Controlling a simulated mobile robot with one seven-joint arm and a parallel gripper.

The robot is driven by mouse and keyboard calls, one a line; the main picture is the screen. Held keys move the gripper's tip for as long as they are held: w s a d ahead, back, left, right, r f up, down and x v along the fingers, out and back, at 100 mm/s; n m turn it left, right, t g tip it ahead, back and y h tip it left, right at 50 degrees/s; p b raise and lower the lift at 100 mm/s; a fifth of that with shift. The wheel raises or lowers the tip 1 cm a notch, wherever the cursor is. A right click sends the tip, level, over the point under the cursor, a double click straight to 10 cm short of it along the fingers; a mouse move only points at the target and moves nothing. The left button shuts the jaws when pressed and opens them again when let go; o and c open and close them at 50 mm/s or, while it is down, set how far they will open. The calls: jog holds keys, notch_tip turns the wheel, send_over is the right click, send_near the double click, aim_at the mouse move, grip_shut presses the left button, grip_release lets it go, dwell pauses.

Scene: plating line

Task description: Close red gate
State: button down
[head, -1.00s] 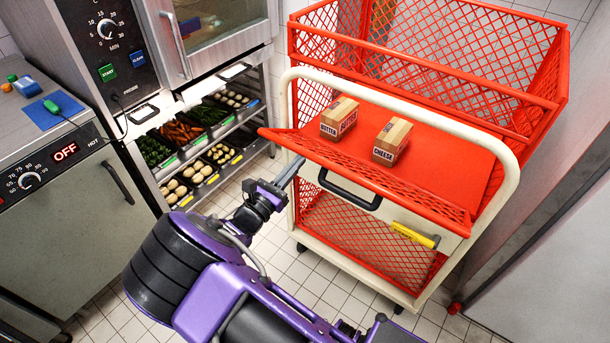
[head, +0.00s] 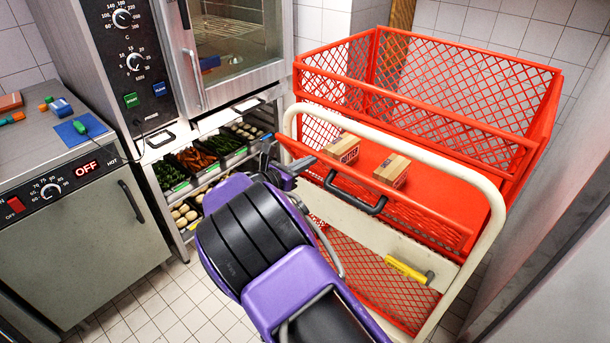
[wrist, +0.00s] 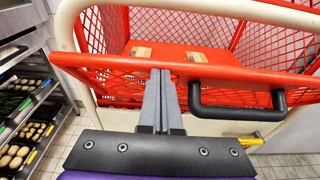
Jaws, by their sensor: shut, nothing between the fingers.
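The red gate (head: 425,220) is the mesh front flap of the red cart. It leans outward at a slant, its top rail (wrist: 225,72) toward me. My gripper (head: 312,160) is shut and empty. In the wrist view its grey fingertips (wrist: 160,75) are at the gate's top rail, left of the black handle, and seem to touch it. A butter box (head: 342,150) and a cheese box (head: 391,170) stand on the red shelf behind the gate, partly hidden by it.
A cream tubular push handle (head: 480,185) arches around the gate. A black handle (head: 355,195) and a yellow-gripped lever (head: 408,270) are on the cart's front. An oven (head: 180,60) and vegetable trays (head: 195,160) stand left; a grey panel (head: 560,220) is close on the right.

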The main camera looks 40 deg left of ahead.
jog(key=w+r, duration=0.1)
jog(key=w, duration=0.1)
jog(key=w+r, duration=0.1)
jog(key=w, duration=0.2)
jog(key=w+r, duration=0.1)
jog(key=w, duration=0.1)
jog(key=shift+w+d+r, duration=0.1)
jog(key=shift+w+r, duration=0.15)
jog(key=shift+r, duration=0.05)
jog(key=shift+w+r+b, duration=0.2)
jog(key=shift+w+b, duration=0.1)
jog(key=shift+w, duration=0.75)
